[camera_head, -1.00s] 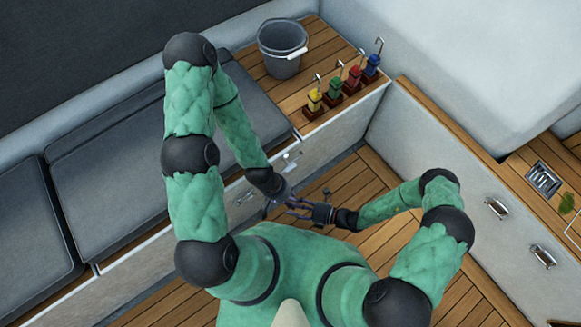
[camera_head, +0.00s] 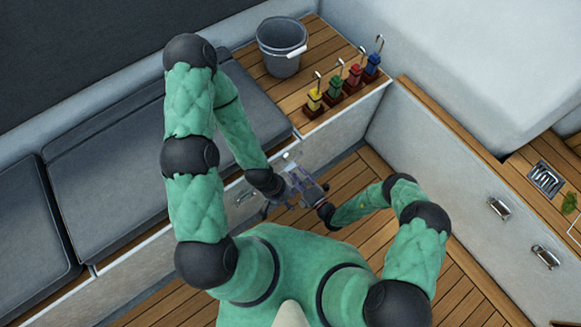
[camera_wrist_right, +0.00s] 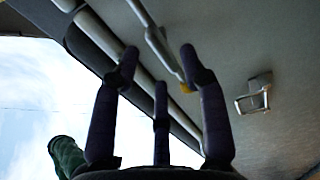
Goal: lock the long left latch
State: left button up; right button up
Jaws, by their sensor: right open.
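The long latch is most likely the pale rod with a yellow tip (camera_wrist_right: 155,40) in the right wrist view, just beyond my fingertips and apparently apart from them; I am unsure of this. In the head view a small pale fitting (camera_head: 287,156) on the left bench front sits just above my grippers, and the rest there is hidden. My right gripper (camera_wrist_right: 160,68) is open with nothing between its fingers; in the head view it (camera_head: 307,184) is close to the bench front. My left gripper (camera_head: 284,197) is just below it, overlapping it in the picture, and its jaws are unclear.
A grey bucket (camera_head: 282,48) and several coloured handled blocks stand on the bench top. The right locker has latches (camera_head: 499,208). Wooden floor (camera_head: 350,185) is open beside my grippers.

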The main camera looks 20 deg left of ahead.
aim_at(292, 169)
jog(key=shift+b+x, duration=0.45)
jog(key=shift+x, duration=1.9)
grip_shut()
